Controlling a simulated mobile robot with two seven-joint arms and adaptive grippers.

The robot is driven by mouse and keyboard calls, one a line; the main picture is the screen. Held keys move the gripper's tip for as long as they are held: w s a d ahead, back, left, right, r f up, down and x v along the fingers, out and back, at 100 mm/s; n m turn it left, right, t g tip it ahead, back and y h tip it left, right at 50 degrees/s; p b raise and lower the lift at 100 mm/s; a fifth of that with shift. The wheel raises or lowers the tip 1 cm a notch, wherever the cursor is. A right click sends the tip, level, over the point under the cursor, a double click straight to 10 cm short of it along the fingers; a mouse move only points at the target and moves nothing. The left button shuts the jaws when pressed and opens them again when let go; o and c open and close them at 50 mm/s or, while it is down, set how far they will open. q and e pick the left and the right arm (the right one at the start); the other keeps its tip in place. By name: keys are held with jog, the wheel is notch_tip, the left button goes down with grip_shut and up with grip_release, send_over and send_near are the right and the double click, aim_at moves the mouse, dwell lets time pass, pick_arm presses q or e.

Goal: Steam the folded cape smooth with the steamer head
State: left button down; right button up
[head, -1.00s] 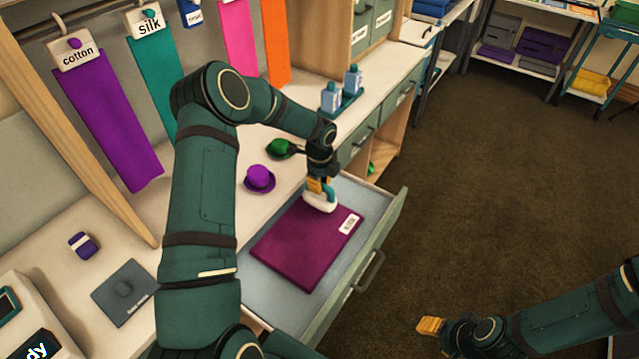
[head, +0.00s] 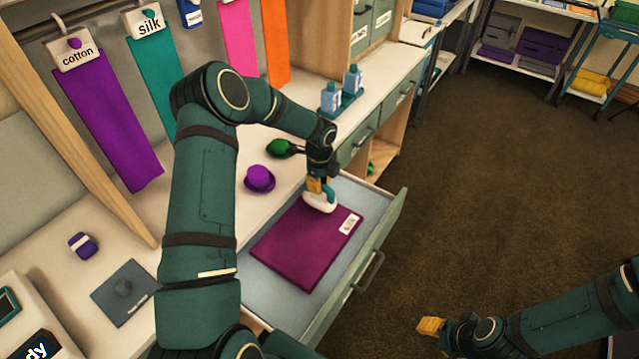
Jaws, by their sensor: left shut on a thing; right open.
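The folded cape (head: 300,250) is a flat magenta-purple bundle with a white label (head: 349,223) at its right corner. It lies in the open drawer (head: 262,287). My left gripper (head: 318,186) is shut on the steamer head (head: 320,203), a white piece with a teal handle. The steamer head is over the cape's far corner; I cannot tell whether it touches the cloth. My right gripper (head: 431,325) is open and empty, out over the floor at the lower right. My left arm hides part of the counter and the drawer's near left side.
A purple hat (head: 259,178) and a green hat (head: 279,148) sit on the counter left of the drawer. Two blue bottles (head: 341,91) stand behind on a tray. Cloth strips (head: 110,120) hang at the back. A grey plate (head: 124,291) lies at the left. The floor at right is clear.

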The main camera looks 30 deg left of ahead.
pick_arm(q)
notch_tip(320, 180, up, 15)
jog(key=p, duration=0.9)
dwell(0.5)
